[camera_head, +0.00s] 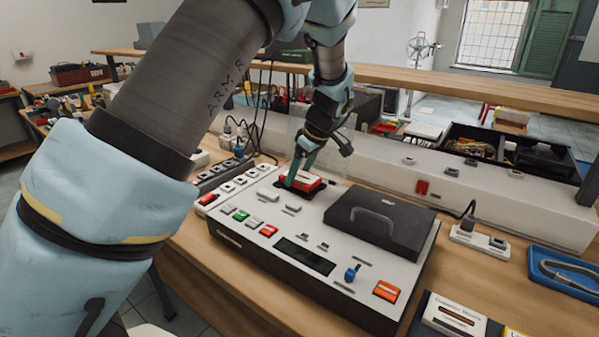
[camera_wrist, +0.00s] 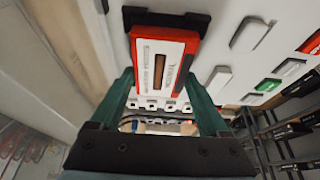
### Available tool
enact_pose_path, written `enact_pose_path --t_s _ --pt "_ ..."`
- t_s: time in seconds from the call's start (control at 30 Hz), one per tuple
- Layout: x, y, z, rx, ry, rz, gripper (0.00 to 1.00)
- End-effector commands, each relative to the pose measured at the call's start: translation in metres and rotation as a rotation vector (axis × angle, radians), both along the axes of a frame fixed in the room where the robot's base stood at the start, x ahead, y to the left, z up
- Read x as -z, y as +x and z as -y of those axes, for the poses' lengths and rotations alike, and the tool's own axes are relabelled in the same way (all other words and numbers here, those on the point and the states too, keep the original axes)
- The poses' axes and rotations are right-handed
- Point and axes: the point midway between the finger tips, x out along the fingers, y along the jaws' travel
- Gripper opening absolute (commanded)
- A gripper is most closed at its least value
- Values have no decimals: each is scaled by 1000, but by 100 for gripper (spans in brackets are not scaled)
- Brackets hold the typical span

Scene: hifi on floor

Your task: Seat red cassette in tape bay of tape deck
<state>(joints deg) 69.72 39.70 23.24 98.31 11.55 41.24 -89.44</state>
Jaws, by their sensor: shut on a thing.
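The tape deck (camera_head: 240,232) is a light grey console with dark sides on the wooden bench. The red cassette (camera_head: 302,179), with a white label, is at the deck's back left, over a dark recess that looks like the tape bay (camera_head: 281,184). My gripper (camera_head: 300,171) reaches down from above, with its green fingers on either side of the cassette. In the wrist view, the red cassette (camera_wrist: 160,60) lies between the fingers and its far end meets a black frame (camera_wrist: 165,18). I cannot tell how deep it sits; the fingers and cassette hide much of the bay.
A black lid with a handle (camera_head: 375,219) lies on the deck's right side. A pale cassette (camera_head: 453,314) and a blue tray (camera_head: 566,272) are at the right. A long grey housing (camera_head: 450,180) and a power strip (camera_head: 480,241) stand behind. Bare bench (camera_head: 480,275) shows right of the deck.

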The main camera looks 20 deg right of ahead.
Motion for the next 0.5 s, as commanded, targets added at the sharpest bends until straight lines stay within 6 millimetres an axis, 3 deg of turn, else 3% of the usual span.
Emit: enact_pose_path --t_s 0.5 --pt "6 0 0 0 0 0 15"
